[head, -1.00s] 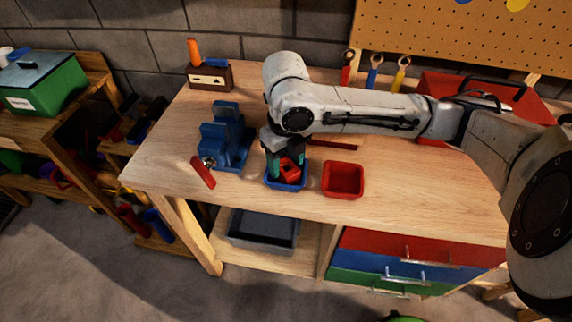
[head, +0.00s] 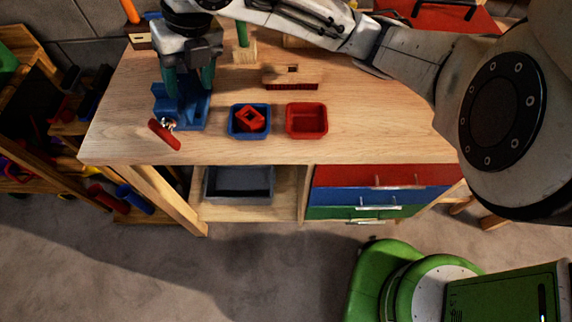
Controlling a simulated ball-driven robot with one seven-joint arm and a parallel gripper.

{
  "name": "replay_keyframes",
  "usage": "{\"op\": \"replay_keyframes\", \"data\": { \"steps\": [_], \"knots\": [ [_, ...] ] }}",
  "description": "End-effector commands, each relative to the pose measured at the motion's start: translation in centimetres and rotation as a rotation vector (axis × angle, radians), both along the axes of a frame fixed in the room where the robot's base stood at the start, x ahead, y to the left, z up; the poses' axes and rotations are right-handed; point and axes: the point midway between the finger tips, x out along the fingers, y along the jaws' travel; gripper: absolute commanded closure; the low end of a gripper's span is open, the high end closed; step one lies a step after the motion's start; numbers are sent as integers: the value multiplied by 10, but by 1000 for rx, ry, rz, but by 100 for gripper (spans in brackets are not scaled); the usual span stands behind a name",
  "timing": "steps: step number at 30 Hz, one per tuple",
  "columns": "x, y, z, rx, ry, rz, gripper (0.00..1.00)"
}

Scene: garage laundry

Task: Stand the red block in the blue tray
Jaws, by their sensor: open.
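The red block (head: 250,119) is in the blue tray (head: 234,131) on the workbench. It has a dark square hole in its visible face and sits turned at an angle to the tray walls. I cannot tell for sure whether it stands upright or leans. My gripper (head: 187,88) is open, with its green fingers pointing down. It is up and to the left of the tray, over the blue vise, clear of the block. The gripper hides part of the vise.
The blue vise (head: 201,113) with a red handle (head: 164,135) stands left of the blue tray. An empty red tray (head: 306,121) stands just right of it. The bench front right is clear.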

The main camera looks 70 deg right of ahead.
Motion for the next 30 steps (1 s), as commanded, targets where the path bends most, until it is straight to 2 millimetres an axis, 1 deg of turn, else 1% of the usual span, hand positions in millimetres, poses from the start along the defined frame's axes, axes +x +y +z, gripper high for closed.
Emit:
{"op": "replay_keyframes", "data": {
  "steps": [1, 3, 6, 8, 11, 14, 16, 17, 18, 20, 21, 23, 24, 26, 27, 29, 30],
  "knots": [
    [17, 25, 5, 86, -54, -63, 43],
    [36, 49, 14, 199, -111, -184, 43],
    [54, 76, 18, 370, -146, -369, 43],
    [61, 89, 16, 470, -143, -490, 43],
    [65, 106, 2, 622, -100, -703, 43],
    [62, 119, -24, 746, -19, -933, 43],
    [53, 125, -49, 806, 50, -1104, 43],
    [48, 128, -62, 824, 83, -1178, 43],
    [39, 131, -79, 840, 128, -1279, 43],
    [22, 133, -108, 847, 193, -1434, 43],
    [8, 133, -127, 840, 233, -1539, 43],
    [-16, 132, -157, 811, 284, -1696, 43],
    [-35, 129, -177, 781, 313, -1801, 43],
    [-66, 122, -205, 719, 338, -1953, 43],
    [-87, 116, -221, 671, 344, -2050, 43],
    [-118, 104, -241, 596, 336, -2178, 43],
    [-137, 95, -252, 548, 320, -2250, 43]
  ]
}}
